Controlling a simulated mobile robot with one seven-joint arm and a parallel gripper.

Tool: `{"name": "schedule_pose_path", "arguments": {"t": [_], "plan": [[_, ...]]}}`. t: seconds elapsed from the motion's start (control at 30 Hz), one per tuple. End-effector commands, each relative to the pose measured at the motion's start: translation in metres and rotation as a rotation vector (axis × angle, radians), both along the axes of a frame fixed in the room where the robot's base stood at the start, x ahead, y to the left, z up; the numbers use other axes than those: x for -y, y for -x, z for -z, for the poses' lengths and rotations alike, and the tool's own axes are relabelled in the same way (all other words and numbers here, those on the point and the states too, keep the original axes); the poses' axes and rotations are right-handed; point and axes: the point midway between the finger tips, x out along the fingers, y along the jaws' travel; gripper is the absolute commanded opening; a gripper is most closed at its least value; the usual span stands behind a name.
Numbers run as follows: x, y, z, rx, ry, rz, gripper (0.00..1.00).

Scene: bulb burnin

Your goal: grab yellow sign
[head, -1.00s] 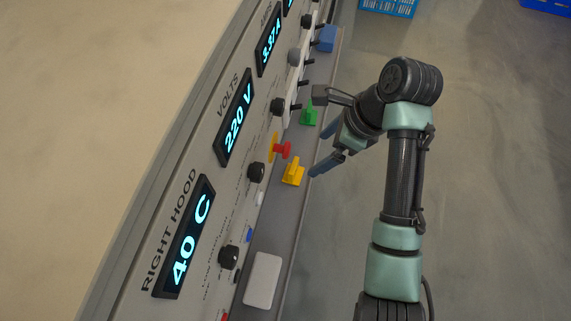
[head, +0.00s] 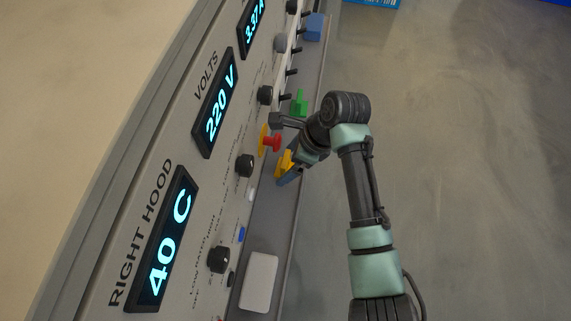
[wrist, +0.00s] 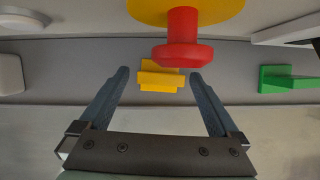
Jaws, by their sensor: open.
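The yellow sign (head: 284,164) stands on the grey ledge in front of the control panel, below the red emergency button. In the wrist view the yellow sign (wrist: 158,80) shows between the tips of my two blue fingers, a little beyond them. My gripper (wrist: 162,82) is open, with one finger to each side and nothing held. In the head view my gripper (head: 285,178) is at the sign and partly covers it. I cannot tell whether a finger touches it.
The red button (wrist: 183,40) on its yellow disc juts out above the sign, close to my fingers. A green sign (head: 299,103) stands farther along the ledge, and a blue block (head: 314,27) beyond it. A white plate (head: 259,282) lies on the near ledge (head: 275,215).

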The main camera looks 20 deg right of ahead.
Motion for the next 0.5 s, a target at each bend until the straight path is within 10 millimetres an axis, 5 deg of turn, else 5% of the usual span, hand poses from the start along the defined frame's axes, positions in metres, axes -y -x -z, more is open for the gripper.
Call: {"name": "schedule_pose_path", "arguments": {"t": [0.27, 0.5], "plan": [[-0.0009, -0.0010, 0.0030, 0.001, 0.001, 0.000, 0.97], [-0.0010, -0.0009, 0.0029, 0.001, 0.001, -0.001, 0.54]]}}
